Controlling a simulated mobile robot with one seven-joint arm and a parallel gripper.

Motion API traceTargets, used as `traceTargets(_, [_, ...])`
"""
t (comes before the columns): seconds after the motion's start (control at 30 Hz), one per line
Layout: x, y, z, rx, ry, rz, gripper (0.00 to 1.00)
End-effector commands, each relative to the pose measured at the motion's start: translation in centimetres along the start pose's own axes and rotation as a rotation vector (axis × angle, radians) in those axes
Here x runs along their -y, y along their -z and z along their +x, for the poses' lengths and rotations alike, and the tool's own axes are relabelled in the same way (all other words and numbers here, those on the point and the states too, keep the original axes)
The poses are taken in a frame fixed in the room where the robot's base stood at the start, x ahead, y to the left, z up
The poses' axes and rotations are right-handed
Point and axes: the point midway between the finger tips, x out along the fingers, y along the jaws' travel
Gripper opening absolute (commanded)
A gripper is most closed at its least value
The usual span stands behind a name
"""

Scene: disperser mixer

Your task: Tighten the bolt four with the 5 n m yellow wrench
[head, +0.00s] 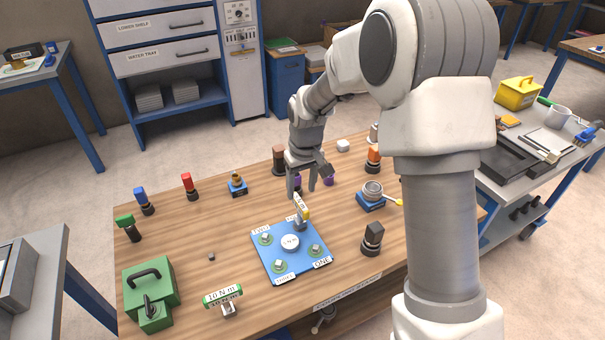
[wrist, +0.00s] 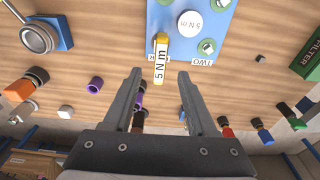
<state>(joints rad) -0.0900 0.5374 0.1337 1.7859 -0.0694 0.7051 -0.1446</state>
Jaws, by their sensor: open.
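The yellow 5 N m wrench (head: 301,212) stands at the far corner of the blue plate (head: 265,244), its labelled handle rising above it. It appears to be on the bolt there, which it hides along with most of that corner's label. The plate has a white 5 N m disc (head: 290,242) in the middle and bolts at the other corners, labelled ONE, TWO and what looks like THREE. My gripper (head: 303,190) is open and empty just behind and above the wrench. In the wrist view the wrench (wrist: 161,58) lies just beyond my open fingertips (wrist: 160,77), lined up with the gap.
A green 10 N m wrench (head: 223,297) stands at the table's front left, near a green toolbox (head: 172,276). A blue-based metal cup (head: 372,191) is right of the plate. Several coloured-top pieces line the back. Purple pieces (head: 328,180) are close to my gripper.

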Motion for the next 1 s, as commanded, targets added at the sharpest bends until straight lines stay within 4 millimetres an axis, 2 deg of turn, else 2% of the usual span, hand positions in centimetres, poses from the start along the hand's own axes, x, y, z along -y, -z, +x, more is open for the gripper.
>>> traceTargets(0.03, [0.1, -0.1, 1.2, 0.004, 0.001, -0.001, 0.57])
traceTargets(0.3, [0.1, -0.1, 6.5, 0.003, 0.001, -0.001, 0.57])
traceTargets(0.5, [0.0, 0.0, 9.3, 0.002, 0.0, 0.0, 0.57])
traceTargets(0.7, [0.0, 0.0, 10.5, 0.0, 0.0, 0.0, 0.57])
traceTargets(0.97, [0.0, 0.0, 10.6, 0.0, 0.0, 0.0, 0.57])
traceTargets(1.0, [0.0, 0.0, 10.6, 0.0, 0.0, 0.0, 0.54])
